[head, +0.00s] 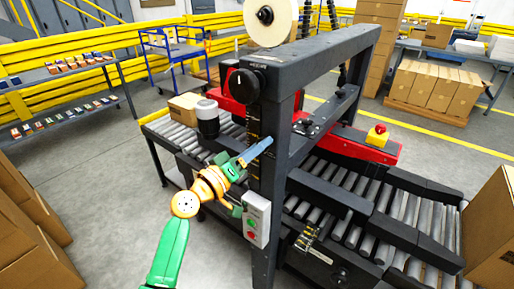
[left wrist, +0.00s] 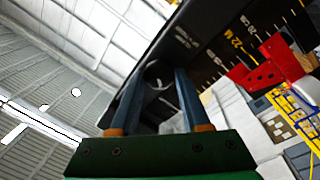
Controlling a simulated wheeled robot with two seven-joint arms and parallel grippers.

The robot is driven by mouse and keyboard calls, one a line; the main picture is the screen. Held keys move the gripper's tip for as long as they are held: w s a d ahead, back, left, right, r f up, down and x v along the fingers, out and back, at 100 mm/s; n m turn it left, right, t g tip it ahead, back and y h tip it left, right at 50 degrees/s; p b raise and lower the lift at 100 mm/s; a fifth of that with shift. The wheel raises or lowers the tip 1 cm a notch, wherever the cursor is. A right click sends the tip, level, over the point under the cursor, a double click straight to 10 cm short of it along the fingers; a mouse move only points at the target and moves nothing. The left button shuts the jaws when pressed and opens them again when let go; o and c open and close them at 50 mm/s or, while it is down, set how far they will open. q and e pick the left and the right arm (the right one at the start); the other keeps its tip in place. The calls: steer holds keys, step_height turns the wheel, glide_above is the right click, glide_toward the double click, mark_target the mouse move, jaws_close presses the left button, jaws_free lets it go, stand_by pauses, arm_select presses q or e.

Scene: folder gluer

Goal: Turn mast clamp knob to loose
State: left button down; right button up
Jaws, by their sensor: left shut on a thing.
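The mast (head: 262,115) is a dark upright post with a scale of marks on its face. My left gripper (head: 266,144) reaches in from the lower left, its blue-grey fingertips against this face. In the left wrist view the fingers (left wrist: 160,80) are shut on a dark round knob (left wrist: 157,72) on the mast, one finger on each side. In the head view the fingers hide this knob, and I cannot read its setting. A larger black knob (head: 242,87) sits higher at the frame's top corner, apart from the gripper. My right gripper is not in view.
The roller conveyor (head: 340,210) runs behind and to the right. A white-topped dark cylinder (head: 207,118) stands left of the mast.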

arm_select(q)
steer(key=shift+n+t+y+p, duration=0.45)
steer(key=shift+n+p, duration=0.55)
steer(key=shift+n, duration=3.2)
steer(key=shift+f, duration=0.1)
steer(key=shift+c, duration=1.9)
jaws_free()
steer(key=shift+d, duration=0.1)
steer(key=v, duration=0.7)
steer(key=shift+b, duration=0.3)
steer(key=shift+f, duration=0.1)
